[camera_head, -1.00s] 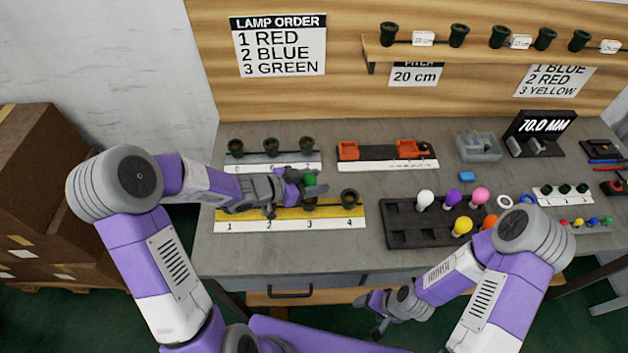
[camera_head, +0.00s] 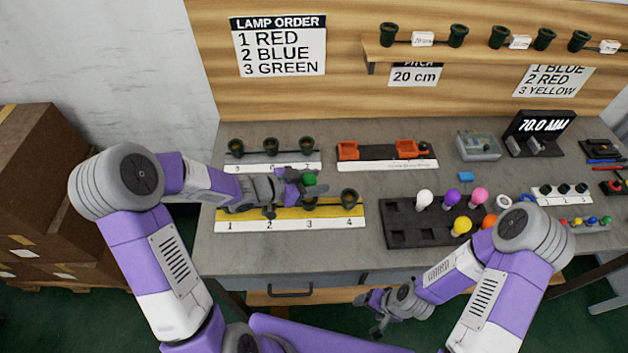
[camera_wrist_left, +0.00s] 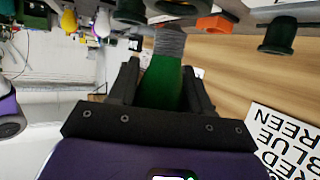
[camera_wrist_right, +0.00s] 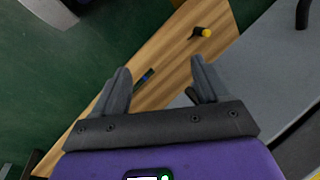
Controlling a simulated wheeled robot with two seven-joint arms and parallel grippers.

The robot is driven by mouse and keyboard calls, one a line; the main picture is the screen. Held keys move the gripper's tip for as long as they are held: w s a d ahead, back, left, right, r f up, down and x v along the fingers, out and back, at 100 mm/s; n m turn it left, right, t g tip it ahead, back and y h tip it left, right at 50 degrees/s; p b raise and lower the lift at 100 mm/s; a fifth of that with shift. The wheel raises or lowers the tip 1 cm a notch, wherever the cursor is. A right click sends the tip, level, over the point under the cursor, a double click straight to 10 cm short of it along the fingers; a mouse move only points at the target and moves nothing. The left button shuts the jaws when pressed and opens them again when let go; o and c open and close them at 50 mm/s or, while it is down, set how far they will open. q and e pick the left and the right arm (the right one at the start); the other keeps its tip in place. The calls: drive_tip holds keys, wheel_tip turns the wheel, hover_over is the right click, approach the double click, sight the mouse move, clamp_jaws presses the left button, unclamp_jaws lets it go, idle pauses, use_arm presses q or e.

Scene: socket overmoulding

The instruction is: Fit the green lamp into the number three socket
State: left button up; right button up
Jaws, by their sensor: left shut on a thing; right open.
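My left gripper (camera_head: 306,184) is shut on the green lamp (camera_head: 309,179), over the front strip of numbered sockets (camera_head: 290,224). In the left wrist view the lamp's green glass (camera_wrist_left: 165,82) sits between the fingers, with its grey threaded base (camera_wrist_left: 169,42) pointing away from the gripper towards a dark socket rim (camera_wrist_left: 176,7). The number three socket (camera_head: 309,204) is directly below the lamp in the head view, partly covered by the gripper. I cannot tell whether base and socket touch. My right gripper (camera_head: 376,312) is open and empty, in front of the table edge.
The number four socket (camera_head: 349,198) stands empty just right of the gripper. A second strip with several sockets (camera_head: 271,147) lies behind. A dark tray (camera_head: 400,238) with several coloured lamps is to the right. The lamp order sign (camera_head: 278,46) lists three as green.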

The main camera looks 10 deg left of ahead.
use_arm(q)
drive_tip(key=shift+p, duration=0.3)
idle(0.5)
drive_tip(key=shift+f+b, duration=1)
drive_tip(key=shift+f, duration=0.35)
drive_tip(key=o, duration=1.1)
